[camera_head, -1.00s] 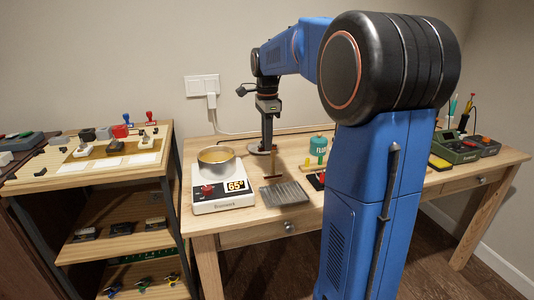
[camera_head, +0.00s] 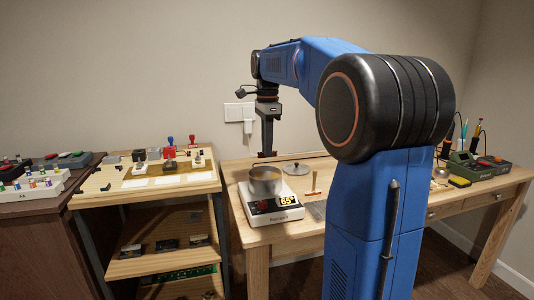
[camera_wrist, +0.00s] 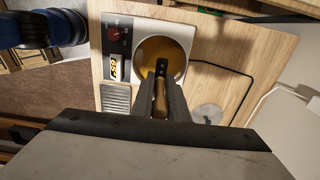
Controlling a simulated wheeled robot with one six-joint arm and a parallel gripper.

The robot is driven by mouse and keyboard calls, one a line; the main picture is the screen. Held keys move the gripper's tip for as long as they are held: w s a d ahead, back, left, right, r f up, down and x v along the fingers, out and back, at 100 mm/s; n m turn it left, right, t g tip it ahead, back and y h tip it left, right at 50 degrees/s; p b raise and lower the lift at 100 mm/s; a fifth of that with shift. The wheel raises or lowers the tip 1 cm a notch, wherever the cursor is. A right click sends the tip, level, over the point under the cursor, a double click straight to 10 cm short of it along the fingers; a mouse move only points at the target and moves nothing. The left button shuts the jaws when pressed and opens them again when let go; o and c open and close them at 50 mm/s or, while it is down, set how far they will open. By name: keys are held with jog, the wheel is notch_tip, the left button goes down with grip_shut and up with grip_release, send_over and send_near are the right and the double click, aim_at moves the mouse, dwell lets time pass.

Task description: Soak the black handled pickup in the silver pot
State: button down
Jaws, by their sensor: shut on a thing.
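The silver pot (camera_head: 265,182) stands uncovered on the white hot plate (camera_head: 270,208), whose display reads 65°. In the wrist view, yellowish liquid or a yellowish inside shows in the pot (camera_wrist: 170,49). My gripper (camera_head: 267,150) points down above and behind the pot in the head view, apart from it. It is shut on a small dark thing (camera_wrist: 161,68), seen in front of the pot's opening in the wrist view. It may be the black handled pickup; most of it is hidden between the fingers.
The pot's lid (camera_head: 296,168) lies on the bench (camera_head: 228,176) beyond the hot plate. A wooden-handled brush (camera_head: 313,182) is right of the pot. A side shelf (camera_head: 90,198) at left carries a board with several handled parts. A soldering station (camera_head: 478,165) is at far right.

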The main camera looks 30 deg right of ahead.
jog(key=shift+a, duration=0.25)
jog(key=shift+a+f, duration=0.15)
jog(key=shift+f, duration=2.15)
jog(key=shift+f, duration=3.05)
dwell(2.4)
